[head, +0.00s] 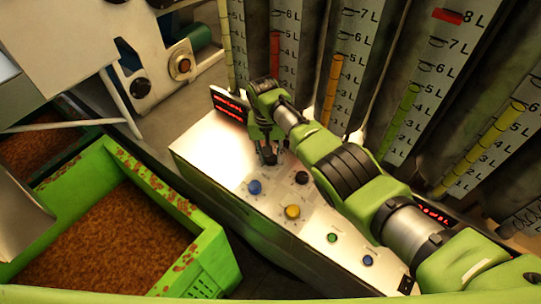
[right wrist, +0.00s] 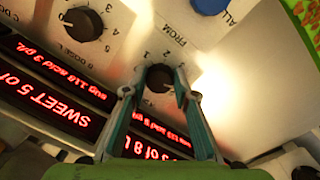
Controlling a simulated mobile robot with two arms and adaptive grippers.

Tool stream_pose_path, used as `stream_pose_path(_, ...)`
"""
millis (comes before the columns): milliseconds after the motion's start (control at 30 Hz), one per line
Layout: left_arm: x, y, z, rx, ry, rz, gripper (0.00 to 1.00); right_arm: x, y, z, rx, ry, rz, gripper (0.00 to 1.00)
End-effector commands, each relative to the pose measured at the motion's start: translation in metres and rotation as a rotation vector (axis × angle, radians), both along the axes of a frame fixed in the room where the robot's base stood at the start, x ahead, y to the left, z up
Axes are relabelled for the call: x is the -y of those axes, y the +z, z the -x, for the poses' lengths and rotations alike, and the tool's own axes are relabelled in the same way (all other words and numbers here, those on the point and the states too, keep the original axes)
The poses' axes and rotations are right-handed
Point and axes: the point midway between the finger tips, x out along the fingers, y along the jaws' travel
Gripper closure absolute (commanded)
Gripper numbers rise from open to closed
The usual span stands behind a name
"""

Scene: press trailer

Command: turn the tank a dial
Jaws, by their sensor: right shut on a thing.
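My right gripper (head: 268,155) is over the far left part of the panel top. In the right wrist view, my right gripper (right wrist: 154,90) has its two fingers closed on either side of a small black dial (right wrist: 158,75). Numbers and the word "FROM" are printed around this dial; no label reading "tank a" is legible. Its pointer is not clear. In the head view the gripper mostly hides this dial. A second black dial, labelled as a dose dial (right wrist: 85,22), stands apart from the fingers; it also shows in the head view (head: 301,177). My left gripper is not in view.
The panel box (head: 215,163) carries a blue button (head: 254,187), a yellow button (head: 292,211), smaller buttons and red-lettered displays (head: 229,104). Tall graduated tanks (head: 400,95) stand close behind. A green bin (head: 211,255) of brown granules is at the left.

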Motion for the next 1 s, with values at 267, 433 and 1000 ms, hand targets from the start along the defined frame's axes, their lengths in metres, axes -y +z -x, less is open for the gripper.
stream_pose_path(267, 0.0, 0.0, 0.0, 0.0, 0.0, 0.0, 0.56, -0.001, 0.002, -0.002, 0.007, 0.002, -0.002, 0.6)
stream_pose_path(433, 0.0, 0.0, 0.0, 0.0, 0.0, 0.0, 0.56, 0.0, 0.001, -0.001, 0.004, 0.002, -0.001, 0.56)
stream_pose_path(1000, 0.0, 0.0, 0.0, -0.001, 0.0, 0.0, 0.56, -0.004, 0.051, -0.002, 0.008, 0.003, -0.003, 0.56)
